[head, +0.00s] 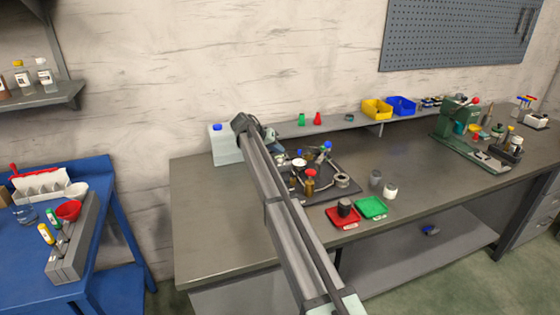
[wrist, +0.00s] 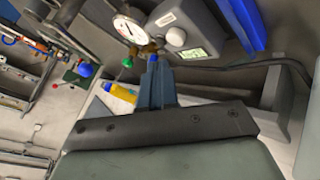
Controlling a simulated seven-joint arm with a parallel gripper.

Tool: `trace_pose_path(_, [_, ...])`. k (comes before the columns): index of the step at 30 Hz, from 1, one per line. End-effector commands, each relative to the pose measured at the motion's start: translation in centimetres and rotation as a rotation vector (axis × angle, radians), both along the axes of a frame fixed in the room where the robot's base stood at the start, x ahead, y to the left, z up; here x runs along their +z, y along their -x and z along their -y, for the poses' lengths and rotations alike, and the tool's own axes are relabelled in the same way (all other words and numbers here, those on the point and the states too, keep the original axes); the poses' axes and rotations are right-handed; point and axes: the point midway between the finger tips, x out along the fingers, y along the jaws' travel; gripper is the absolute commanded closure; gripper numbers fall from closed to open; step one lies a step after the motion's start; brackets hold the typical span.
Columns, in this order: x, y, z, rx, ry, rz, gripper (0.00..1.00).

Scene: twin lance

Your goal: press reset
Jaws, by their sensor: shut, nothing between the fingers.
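My gripper (wrist: 153,64) is shut and empty, its fingers pressed together. The fingertips are close below a round white dial gauge (wrist: 128,29) and a grey box (wrist: 185,30) with a white knob (wrist: 176,37) and a small lit display (wrist: 194,53). I cannot tell whether the tips touch anything. I can make out no reset label, so I cannot tell which part is the reset. In the head view my arm reaches over the bench to the dark board (head: 349,193) with its fittings; the gripper's tips cannot be made out there.
Pipes and fittings crowd the board, including a blue knob (wrist: 85,70). A yellow item (wrist: 122,92) lies beside the fingers. A red tray (head: 342,217) and a green tray (head: 371,208) sit at the bench front. A white jug (head: 224,145) stands behind. The bench's left front is clear.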

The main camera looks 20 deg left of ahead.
Motion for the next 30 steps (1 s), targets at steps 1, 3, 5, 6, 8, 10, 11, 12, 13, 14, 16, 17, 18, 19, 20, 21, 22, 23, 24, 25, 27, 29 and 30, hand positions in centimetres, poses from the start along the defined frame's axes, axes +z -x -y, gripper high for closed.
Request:
trace_pose_path(1, [0.4, 0.0, 0.0, 0.000, 0.000, 0.000, 1.00])
trace_pose_path(3, [1.0, 0.0, 0.0, 0.000, -0.001, 0.001, 1.00])
trace_pose_path(5, [1.5, 0.0, 0.0, 0.000, -0.001, 0.001, 1.00])
trace_pose_path(6, [1.9, 0.0, 0.0, 0.000, -0.001, 0.001, 1.00])
trace_pose_path(8, [2.4, 0.0, 0.0, 0.000, -0.002, 0.001, 1.00])
trace_pose_path(10, [2.9, 0.0, 0.0, -0.001, -0.001, 0.001, 1.00])
trace_pose_path(11, [3.1, 0.0, 0.0, -0.001, -0.001, 0.001, 1.00])
trace_pose_path(12, [3.4, 0.0, 0.0, -0.001, -0.001, 0.000, 1.00])
trace_pose_path(13, [3.6, 0.0, 0.0, -0.001, -0.001, 0.000, 1.00])
trace_pose_path(14, [3.8, 0.0, 0.0, -0.001, -0.001, 0.000, 1.00])
trace_pose_path(16, [4.0, 0.0, 0.0, -0.001, 0.000, -0.001, 1.00])
trace_pose_path(17, [4.1, 0.0, 0.0, -0.001, 0.000, -0.001, 1.00])
trace_pose_path(18, [4.1, 0.0, 0.0, -0.001, 0.000, -0.001, 1.00])
trace_pose_path(19, [4.1, 0.0, 0.0, -0.001, 0.000, -0.001, 1.00])
trace_pose_path(20, [4.1, 0.0, 0.0, -0.001, 0.000, -0.001, 1.00])
trace_pose_path(21, [4.1, 0.0, 0.0, -0.001, 0.000, -0.001, 1.00])
trace_pose_path(22, [4.1, 0.0, 0.0, 0.000, 0.000, 0.000, 1.00])
trace_pose_path(23, [4.1, 0.0, 0.0, 0.000, 0.000, 0.000, 1.00])
trace_pose_path(24, [4.1, 0.0, 0.0, 0.000, 0.000, 0.000, 1.00])
trace_pose_path(25, [4.1, 0.0, 0.0, 0.000, 0.000, 0.000, 1.00])
trace_pose_path(27, [4.1, 0.0, 0.0, 0.000, 0.000, 0.000, 1.00])
trace_pose_path(29, [4.1, 0.0, 0.0, 0.000, 0.000, 0.000, 1.00])
trace_pose_path(30, [4.1, 0.0, 0.0, 0.000, 0.000, 0.000, 1.00])
